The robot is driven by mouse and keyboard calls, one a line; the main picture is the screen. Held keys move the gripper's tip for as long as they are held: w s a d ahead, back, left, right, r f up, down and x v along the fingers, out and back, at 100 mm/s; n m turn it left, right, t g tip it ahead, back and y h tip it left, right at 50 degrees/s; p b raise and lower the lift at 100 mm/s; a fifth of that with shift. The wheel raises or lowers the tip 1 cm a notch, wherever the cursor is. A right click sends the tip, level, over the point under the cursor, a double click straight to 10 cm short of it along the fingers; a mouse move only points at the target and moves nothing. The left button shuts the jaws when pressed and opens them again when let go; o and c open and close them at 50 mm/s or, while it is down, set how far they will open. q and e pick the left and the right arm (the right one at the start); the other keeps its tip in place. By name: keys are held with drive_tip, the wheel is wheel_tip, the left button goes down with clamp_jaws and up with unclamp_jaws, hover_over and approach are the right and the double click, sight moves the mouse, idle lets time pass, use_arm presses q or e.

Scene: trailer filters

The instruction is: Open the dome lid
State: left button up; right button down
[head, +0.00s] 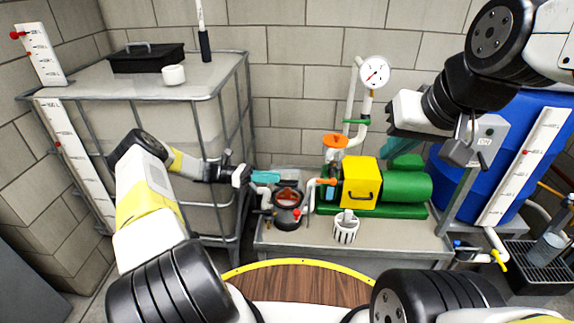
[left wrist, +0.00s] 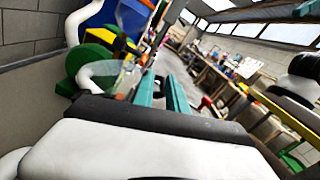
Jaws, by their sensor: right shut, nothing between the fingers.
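The strainer pot (head: 287,215) is a dark grey round body on the pump bench, with a reddish interior showing at its top (head: 288,195). A clear dome lid appears to cover it, but its edge is hard to make out. In the left wrist view a translucent curved shape (left wrist: 128,76), possibly the dome, is left of the fingers. My left gripper (head: 266,176) has teal fingers just left of and above the pot's rim. Contact with the lid cannot be told. My right gripper (head: 463,150) is shut and empty, raised at the right.
A yellow and green pump (head: 405,187) stands right of the pot, with an orange-handled valve (head: 335,141) and gauge (head: 374,72) behind. A white basket (head: 346,228) stands in front. A caged tank (head: 125,90) is left, a blue barrel (head: 530,140) right.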

use_arm(q)
drive_tip(key=shift+a, duration=1.2)
drive_tip(key=shift+a, duration=0.1)
drive_tip(key=a, duration=0.8)
drive_tip(key=shift+a, duration=0.4)
